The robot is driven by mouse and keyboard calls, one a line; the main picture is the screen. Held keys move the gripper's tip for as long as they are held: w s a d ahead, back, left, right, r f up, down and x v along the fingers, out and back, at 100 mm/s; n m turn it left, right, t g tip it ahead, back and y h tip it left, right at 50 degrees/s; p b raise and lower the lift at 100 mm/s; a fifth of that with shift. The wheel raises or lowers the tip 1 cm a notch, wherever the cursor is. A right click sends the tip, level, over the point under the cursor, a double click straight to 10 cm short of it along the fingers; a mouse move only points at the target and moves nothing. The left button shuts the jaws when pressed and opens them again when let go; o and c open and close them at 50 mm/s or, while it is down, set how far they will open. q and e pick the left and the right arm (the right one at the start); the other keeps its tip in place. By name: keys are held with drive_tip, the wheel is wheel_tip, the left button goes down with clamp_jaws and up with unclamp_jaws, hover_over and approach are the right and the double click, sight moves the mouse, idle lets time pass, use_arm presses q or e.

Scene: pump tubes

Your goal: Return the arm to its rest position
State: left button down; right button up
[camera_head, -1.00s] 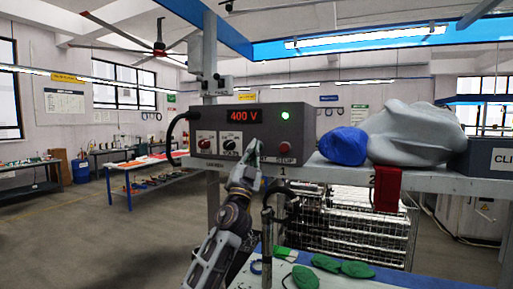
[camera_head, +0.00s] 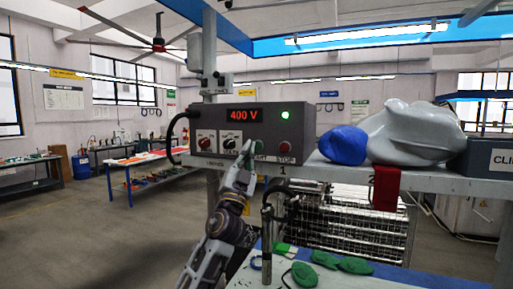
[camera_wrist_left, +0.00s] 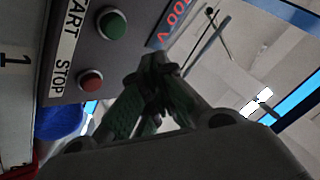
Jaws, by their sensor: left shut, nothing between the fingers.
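My left gripper (camera_head: 248,150) is shut and empty in the head view, in front of the lower middle of the grey control box (camera_head: 210,118). The box has a red display reading 400 V (camera_head: 242,115), a lit green light, knobs and a red STOP button (camera_head: 285,147). In the left wrist view my left gripper's fingertips (camera_wrist_left: 160,65) meet, with the green START button (camera_wrist_left: 111,24) and red STOP button (camera_wrist_left: 91,81) at upper left. The fingers look apart from both buttons. My right gripper is not in view.
A shelf (camera_head: 330,174) holds the box, a blue bag (camera_head: 343,146) and a grey bag (camera_head: 412,132). A red cloth (camera_head: 386,188) hangs from it. Below, a blue-edged table (camera_head: 400,274) holds green pieces (camera_head: 355,266) and an upright tool (camera_head: 267,238). Open floor lies to the left.

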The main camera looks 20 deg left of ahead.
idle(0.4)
